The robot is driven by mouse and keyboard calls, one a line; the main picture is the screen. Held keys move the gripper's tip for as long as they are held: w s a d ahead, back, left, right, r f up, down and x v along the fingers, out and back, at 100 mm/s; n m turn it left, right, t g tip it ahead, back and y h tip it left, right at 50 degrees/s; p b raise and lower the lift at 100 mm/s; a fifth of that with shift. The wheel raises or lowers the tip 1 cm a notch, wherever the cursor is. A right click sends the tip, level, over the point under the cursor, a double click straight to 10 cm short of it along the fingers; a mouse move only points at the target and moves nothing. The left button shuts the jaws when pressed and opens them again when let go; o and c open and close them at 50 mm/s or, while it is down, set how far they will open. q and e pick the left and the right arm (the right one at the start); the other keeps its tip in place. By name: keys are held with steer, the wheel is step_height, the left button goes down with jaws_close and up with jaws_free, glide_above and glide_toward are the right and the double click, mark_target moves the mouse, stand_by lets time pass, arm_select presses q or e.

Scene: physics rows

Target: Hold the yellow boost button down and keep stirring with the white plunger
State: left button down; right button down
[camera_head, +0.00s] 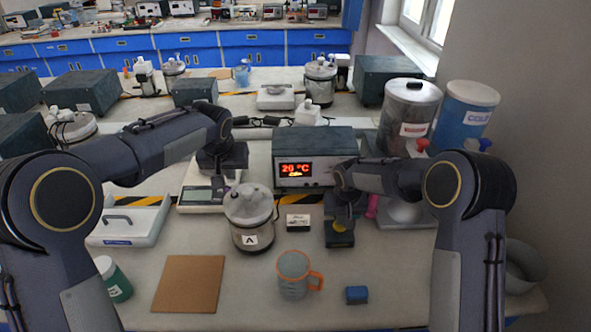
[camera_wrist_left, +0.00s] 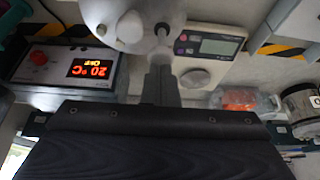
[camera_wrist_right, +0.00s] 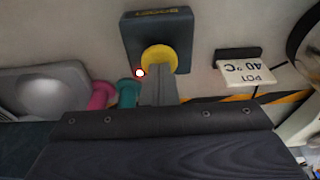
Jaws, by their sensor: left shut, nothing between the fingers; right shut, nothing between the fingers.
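The yellow boost button (camera_wrist_right: 160,58) sits on a dark box (camera_wrist_right: 131,30), with a small lit red-and-white spot beside it. My right gripper (camera_wrist_right: 158,82) is shut and empty, its tips at the button's near edge; I cannot tell whether they press it. In the head view this gripper (camera_head: 343,207) is above the box. The steel pot marked A (camera_head: 251,238) stands left of it. My left gripper (camera_wrist_left: 160,75) is shut and empty by the pot's lid (camera_wrist_left: 100,12). A pale post at its tips may be the white plunger (camera_wrist_left: 158,58); contact is unclear.
A controller (camera_head: 303,171) behind the pot reads 20 °C, with OFF below. A card (camera_wrist_right: 248,74) reads POT 40 °C. A scale (camera_head: 200,197) stands left of the pot.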

mark_target(232, 182)
arm_select(q)
steer(key=shift+f, duration=0.1)
stand_by(0.7)
steer(key=shift+f, duration=1.65)
steer(key=shift+r, duration=1.75)
steer(key=shift+f, duration=1.7)
steer(key=shift+r, duration=0.1)
